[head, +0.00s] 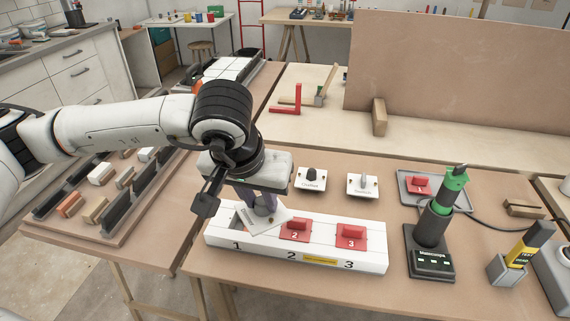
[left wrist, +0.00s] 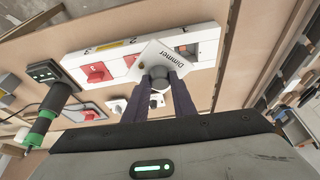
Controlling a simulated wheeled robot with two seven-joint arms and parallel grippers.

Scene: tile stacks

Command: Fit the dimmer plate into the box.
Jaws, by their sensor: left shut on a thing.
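The dimmer plate (head: 266,220) is a white square plate with a grey knob. My left gripper (head: 264,203) is shut on its knob; in the left wrist view the plate (left wrist: 152,52) reads "Dimmer". The plate is turned askew to the long white box (head: 220,246) and overlaps the opening at position 1 (head: 236,218). That opening shows partly beside the plate. Whether the plate touches the box I cannot tell. Red plates fill position 2 (head: 295,229) and position 3 (head: 351,236). My right gripper is out of view.
Two white plates with knobs (head: 311,179) (head: 362,184) lie behind the box. A grey tray (head: 405,196) holds a red plate marked 1. A green-black screwdriver stand (head: 428,245) and a yellow tester (head: 517,255) stand at right. A rack of blocks (head: 100,190) is at left.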

